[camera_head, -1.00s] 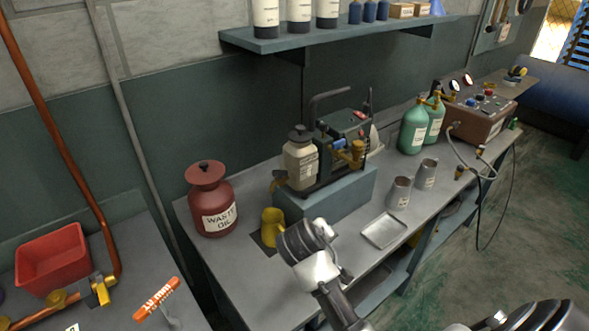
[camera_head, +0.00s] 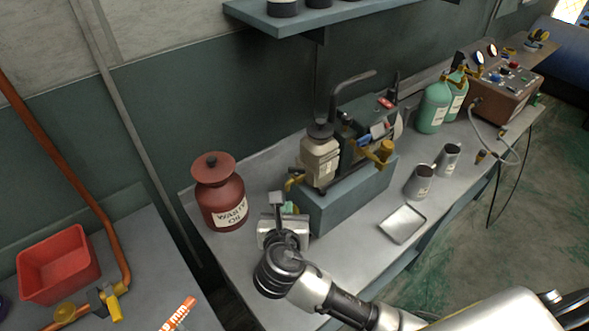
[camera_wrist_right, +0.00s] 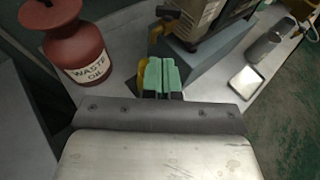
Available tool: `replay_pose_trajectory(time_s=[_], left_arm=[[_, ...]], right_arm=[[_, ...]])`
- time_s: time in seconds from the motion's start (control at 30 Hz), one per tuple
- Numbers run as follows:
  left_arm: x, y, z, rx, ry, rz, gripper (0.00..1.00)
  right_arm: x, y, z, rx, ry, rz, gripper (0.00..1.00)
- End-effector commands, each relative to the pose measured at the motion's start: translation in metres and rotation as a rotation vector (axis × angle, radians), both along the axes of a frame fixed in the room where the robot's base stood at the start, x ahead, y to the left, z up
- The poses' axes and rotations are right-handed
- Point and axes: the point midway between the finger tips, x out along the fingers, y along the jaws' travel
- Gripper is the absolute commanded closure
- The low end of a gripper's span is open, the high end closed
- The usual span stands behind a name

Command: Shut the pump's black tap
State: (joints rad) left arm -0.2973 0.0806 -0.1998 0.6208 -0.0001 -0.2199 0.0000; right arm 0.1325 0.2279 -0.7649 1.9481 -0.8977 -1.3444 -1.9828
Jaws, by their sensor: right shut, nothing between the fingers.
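The pump (camera_head: 371,128) stands on a blue-grey block (camera_head: 345,200) on the bench, with a cream bottle (camera_head: 319,160) at its left. A small brass tap (camera_head: 293,181) sticks out low on the pump's left side. It also shows in the right wrist view (camera_wrist_right: 157,32). My left gripper is not in view.
A red waste oil can (camera_head: 220,195) stands left of the gripper. Two metal cups (camera_head: 420,182) and a shallow tray (camera_head: 402,223) stand to the right. A shelf (camera_head: 300,22) hangs above.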

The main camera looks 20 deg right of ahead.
Motion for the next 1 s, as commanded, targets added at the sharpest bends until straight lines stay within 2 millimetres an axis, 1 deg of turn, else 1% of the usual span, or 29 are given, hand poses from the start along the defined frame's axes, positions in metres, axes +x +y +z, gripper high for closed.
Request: replay_pose_trajectory(time_s=[0.23, 0.47, 0.6, 0.7, 0.8, 1.0], left_arm=[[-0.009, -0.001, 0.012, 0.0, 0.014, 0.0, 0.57], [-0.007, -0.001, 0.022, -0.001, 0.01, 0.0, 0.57], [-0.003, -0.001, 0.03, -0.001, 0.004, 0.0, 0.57], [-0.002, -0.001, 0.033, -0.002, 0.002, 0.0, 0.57], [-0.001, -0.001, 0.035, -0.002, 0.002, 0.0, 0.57], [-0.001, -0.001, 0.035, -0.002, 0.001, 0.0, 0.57]], right_arm=[[0.041, -0.018, -0.01, 0.0, 0.0, -0.007, 1.0], [0.082, -0.034, -0.025, 0.002, 0.0, -0.007, 1.0], [0.101, -0.042, -0.024, 0.004, 0.0, -0.005, 1.0], [0.111, -0.046, -0.026, 0.005, -0.001, -0.006, 1.0], [0.116, -0.048, -0.027, 0.005, 0.0, -0.006, 1.0], [0.119, -0.049, -0.028, 0.006, 0.0, -0.005, 1.0]])
